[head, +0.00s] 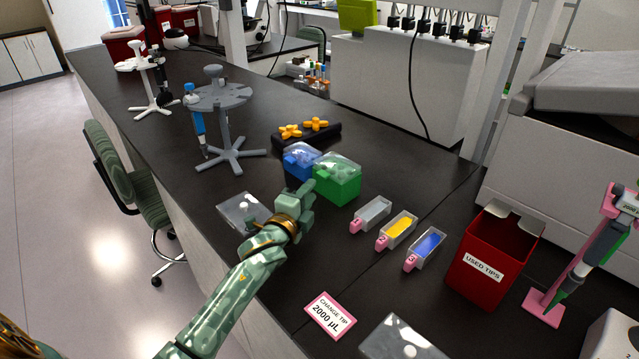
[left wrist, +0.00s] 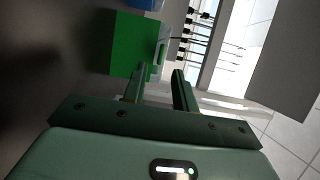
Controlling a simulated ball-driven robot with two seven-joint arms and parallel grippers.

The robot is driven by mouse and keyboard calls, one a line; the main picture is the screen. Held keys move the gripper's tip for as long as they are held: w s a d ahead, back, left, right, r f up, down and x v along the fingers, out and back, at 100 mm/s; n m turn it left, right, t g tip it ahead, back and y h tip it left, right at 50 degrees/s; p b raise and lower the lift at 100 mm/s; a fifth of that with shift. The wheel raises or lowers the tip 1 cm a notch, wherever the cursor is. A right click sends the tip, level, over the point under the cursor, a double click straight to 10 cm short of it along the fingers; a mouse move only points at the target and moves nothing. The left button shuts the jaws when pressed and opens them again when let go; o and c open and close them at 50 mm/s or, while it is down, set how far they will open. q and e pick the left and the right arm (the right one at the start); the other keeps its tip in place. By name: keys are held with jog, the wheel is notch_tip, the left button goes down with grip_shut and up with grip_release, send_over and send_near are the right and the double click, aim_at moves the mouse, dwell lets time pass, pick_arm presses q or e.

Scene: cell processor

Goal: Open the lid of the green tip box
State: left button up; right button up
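The green tip box (head: 341,187) stands on the black bench, with a clear lid (head: 338,163) that looks closed on top. In the left wrist view its green side (left wrist: 130,46) is ahead of the fingers, and the pale lid (left wrist: 161,42) shows at its right edge. My left gripper (head: 305,192) is at the box's near left side; whether it touches the box cannot be told. In the left wrist view my left gripper (left wrist: 159,78) has its two fingers apart with nothing between them. My right gripper is not in view.
A blue tip box (head: 300,161) stands close behind and left of the green one. A clear lid-like piece (head: 236,209) lies left of my gripper. Reagent troughs (head: 372,214) and a red used-tips bin (head: 484,262) stand to the right. A pipette stand (head: 226,125) is at the back left.

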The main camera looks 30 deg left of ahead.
aim_at(321, 177)
pick_arm(q)
jog(key=w+b, duration=0.1)
jog(key=w, duration=0.5)
jog(key=shift+a, duration=0.15)
jog(key=shift+s, duration=0.1)
grip_shut()
